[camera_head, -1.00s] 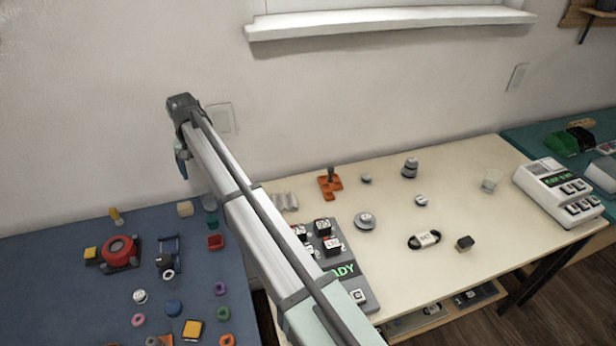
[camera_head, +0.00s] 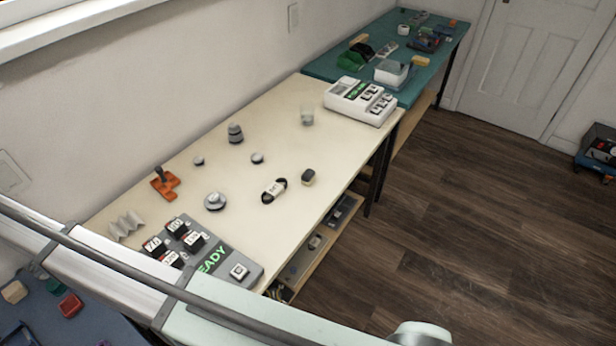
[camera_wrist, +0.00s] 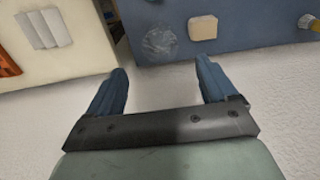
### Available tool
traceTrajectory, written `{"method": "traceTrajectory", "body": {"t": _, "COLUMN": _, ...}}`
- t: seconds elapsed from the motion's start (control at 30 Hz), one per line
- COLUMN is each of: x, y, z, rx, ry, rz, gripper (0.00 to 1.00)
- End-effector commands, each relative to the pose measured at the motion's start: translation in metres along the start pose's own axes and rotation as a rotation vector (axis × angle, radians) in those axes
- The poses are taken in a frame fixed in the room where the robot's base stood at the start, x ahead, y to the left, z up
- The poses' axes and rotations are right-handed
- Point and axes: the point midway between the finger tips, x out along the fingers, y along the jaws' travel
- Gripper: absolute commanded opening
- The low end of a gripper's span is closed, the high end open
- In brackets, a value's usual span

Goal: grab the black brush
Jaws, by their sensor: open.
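My gripper (camera_wrist: 161,74) is open and empty in the wrist view, with its two blue fingers apart over a pale surface; it is outside the head view. No brush is in the wrist view. In the head view, a small dark thing (camera_head: 364,49) lies by the green dustpan (camera_head: 352,59) on the far teal table; it may be the black brush, but it is too small to be sure.
In the wrist view a tan block (camera_wrist: 203,27) sits on the blue table. Wood floor (camera_head: 460,220) is open at right.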

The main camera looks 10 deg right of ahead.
Motion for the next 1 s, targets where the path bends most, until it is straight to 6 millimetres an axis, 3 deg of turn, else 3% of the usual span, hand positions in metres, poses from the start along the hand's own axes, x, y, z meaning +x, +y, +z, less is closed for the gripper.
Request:
{"method": "traceTrajectory", "body": {"t": 0.27, "x": 0.000, "y": 0.000, "z": 0.000, "rx": 0.000, "ry": 0.000, "rz": 0.000, "gripper": 0.85}}
{"method": "traceTrajectory", "body": {"t": 0.5, "x": 0.000, "y": 0.000, "z": 0.000, "rx": 0.000, "ry": 0.000, "rz": 0.000, "gripper": 0.63}}
{"method": "traceTrajectory", "body": {"t": 0.77, "x": 0.000, "y": 0.002, "z": 0.000, "rx": -0.002, "ry": 0.000, "rz": 0.000, "gripper": 0.62}}
{"method": "traceTrajectory", "body": {"t": 0.87, "x": 0.000, "y": 0.017, "z": 0.001, "rx": -0.021, "ry": 0.000, "rz": 0.000, "gripper": 0.62}}
{"method": "traceTrajectory", "body": {"t": 1.0, "x": -0.001, "y": 0.071, "z": 0.005, "rx": -0.100, "ry": 0.000, "rz": 0.000, "gripper": 0.62}}
